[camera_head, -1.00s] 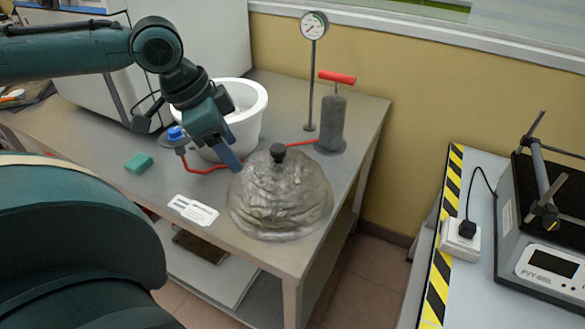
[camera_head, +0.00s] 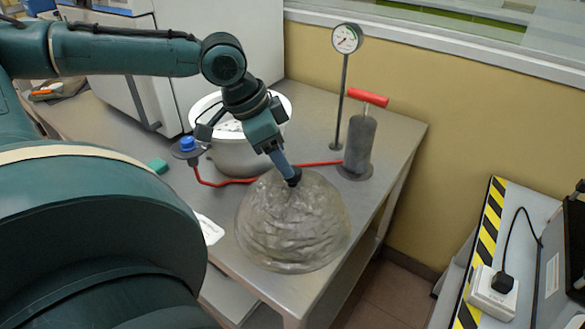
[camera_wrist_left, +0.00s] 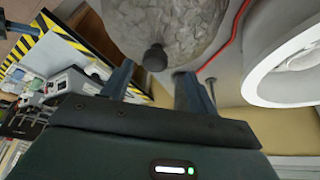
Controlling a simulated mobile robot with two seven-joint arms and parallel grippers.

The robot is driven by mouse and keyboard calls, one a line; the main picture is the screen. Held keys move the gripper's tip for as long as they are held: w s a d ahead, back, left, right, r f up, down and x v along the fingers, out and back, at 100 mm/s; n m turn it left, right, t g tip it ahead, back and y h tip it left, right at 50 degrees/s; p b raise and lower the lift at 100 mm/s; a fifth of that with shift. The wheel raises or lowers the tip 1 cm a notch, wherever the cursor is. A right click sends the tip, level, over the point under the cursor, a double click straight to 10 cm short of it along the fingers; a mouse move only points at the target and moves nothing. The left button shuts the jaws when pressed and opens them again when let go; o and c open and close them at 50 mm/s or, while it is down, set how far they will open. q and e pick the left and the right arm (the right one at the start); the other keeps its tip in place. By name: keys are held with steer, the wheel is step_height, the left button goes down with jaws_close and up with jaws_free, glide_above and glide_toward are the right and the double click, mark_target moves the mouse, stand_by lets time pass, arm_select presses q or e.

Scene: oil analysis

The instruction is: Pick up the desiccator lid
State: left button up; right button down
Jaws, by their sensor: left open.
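The desiccator lid (camera_head: 292,225) is a clear, rippled dome standing on the metal table, with a dark knob (camera_head: 294,177) on top. My left gripper (camera_head: 287,168) is right at the knob, its fingers pointing down. In the left wrist view the lid (camera_wrist_left: 168,22) is at the top, and its knob (camera_wrist_left: 155,58) shows just beyond and between the fingertips of the open left gripper (camera_wrist_left: 155,80). I cannot tell whether a finger touches the knob.

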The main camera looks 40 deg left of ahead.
mark_target(292, 198)
arm_select(q)
steer(key=shift+d+b+x, duration=0.15)
steer(key=shift+b+x, duration=0.25)
steer(key=shift+x, duration=0.45)
steer(key=shift+d+b+x, duration=0.2)
steer(key=shift+b+x, duration=0.15)
steer(key=shift+x, duration=0.5)
steer(key=shift+b+x, duration=0.4)
steer(key=shift+x, duration=0.45)
steer(key=shift+c, duration=0.2)
jaws_close()
steer(key=shift+r, duration=0.1)
